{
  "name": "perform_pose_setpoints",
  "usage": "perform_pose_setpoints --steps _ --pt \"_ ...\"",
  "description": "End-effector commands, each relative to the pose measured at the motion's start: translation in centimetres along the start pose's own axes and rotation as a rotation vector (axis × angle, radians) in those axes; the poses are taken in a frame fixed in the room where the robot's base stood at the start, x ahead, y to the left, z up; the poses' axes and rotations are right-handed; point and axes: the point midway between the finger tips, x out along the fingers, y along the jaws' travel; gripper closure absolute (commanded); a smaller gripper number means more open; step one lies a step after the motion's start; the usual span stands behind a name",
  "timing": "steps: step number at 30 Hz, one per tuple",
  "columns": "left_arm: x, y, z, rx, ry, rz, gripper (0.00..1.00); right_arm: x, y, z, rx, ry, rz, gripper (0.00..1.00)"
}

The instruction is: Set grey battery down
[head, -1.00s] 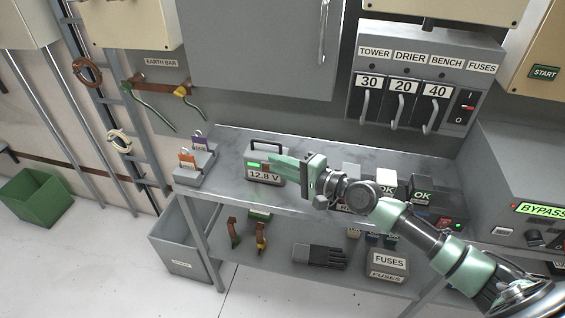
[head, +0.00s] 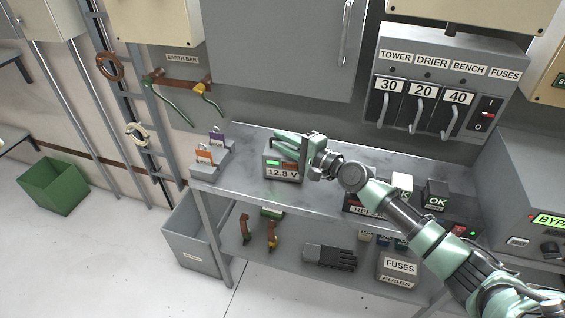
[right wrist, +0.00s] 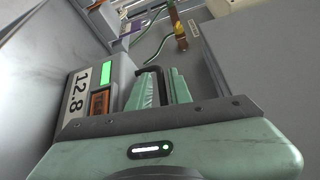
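A grey box (head: 283,172) with a lit green panel and a "12.8 V" label sits upright on the steel bench; I take it for the grey battery. It shows in the right wrist view (right wrist: 93,94) with a black handle (right wrist: 150,71) on top. My right gripper (head: 290,142) is at the top of this box. In the right wrist view its two green fingers (right wrist: 162,88) are close together, with part of the handle showing at the narrow gap between them. Whether they press on it is unclear. My left gripper is not in view.
The bench (head: 228,167) has bare room left of the box. A small stand with orange (head: 204,154) and purple (head: 217,138) tags is at its left end. A fuse panel (head: 443,87) hangs behind.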

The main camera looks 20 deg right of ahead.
Motion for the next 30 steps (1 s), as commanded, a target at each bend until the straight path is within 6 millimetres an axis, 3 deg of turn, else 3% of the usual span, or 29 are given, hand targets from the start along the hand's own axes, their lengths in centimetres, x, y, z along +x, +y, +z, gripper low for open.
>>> perform_pose_setpoints --steps 7,9,30 --pt "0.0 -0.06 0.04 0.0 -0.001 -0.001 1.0 0.22 0.01 -0.02 -0.001 0.0 0.001 0.8" --pt "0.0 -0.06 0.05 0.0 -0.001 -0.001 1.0 0.21 0.01 -0.01 -0.001 0.0 0.001 1.0" --pt "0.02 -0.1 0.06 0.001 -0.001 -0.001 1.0 0.18 0.28 0.06 0.003 -0.001 0.005 1.0"
